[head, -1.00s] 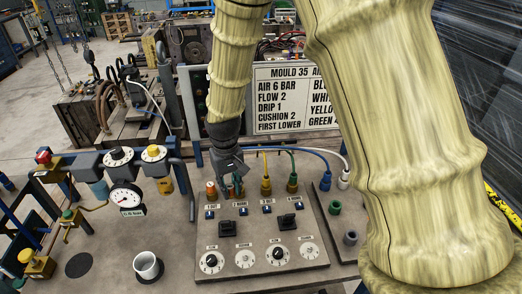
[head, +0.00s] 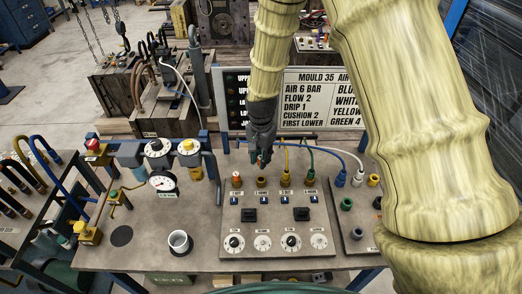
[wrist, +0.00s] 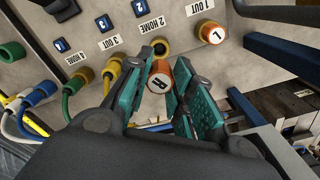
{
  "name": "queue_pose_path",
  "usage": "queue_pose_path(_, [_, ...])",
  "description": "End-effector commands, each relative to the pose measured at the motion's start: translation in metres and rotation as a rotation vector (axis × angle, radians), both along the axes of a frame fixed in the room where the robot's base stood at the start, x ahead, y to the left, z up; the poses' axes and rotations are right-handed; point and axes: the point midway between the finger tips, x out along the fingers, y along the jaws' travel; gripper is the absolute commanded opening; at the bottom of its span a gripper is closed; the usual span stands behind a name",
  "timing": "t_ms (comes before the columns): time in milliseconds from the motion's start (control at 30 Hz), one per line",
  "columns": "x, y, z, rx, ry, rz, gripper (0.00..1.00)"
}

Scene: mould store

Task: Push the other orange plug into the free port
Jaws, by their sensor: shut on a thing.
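The held orange plug (wrist: 160,82), marked R, sits between the teal fingers of my gripper (wrist: 167,92) in the wrist view. In the head view my gripper (head: 260,160) hangs just above and behind the port row, with a small bit of the plug showing. The free port (wrist: 160,46), a yellow ring with a dark opening at 2 HOME, is close to the plug but apart from it. It also shows in the head view (head: 261,183). The other orange plug (wrist: 208,34), marked L, is seated at 1 OUT, and it shows in the head view (head: 236,180).
A yellow plug (head: 284,179) and a green plug (head: 310,179), both cabled, fill the ports to the right. Switches and dials cover the panel (head: 270,218) in front.

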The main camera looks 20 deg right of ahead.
Motion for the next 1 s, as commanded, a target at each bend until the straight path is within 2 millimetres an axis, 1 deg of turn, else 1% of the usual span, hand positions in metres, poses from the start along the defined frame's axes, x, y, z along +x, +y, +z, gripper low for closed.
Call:
queue_pose_path(167, [0.0, -0.001, -0.003, -0.001, 0.001, -0.017, 0.03])
queue_pose_path(367, [0.0, -0.001, -0.013, -0.001, 0.001, -0.015, 0.03])
queue_pose_path(800, [0.0, -0.001, -0.045, -0.001, 0.001, -0.014, 0.03])
queue_pose_path(1000, [0.0, -0.001, -0.056, 0.0, 0.001, -0.014, 0.03])
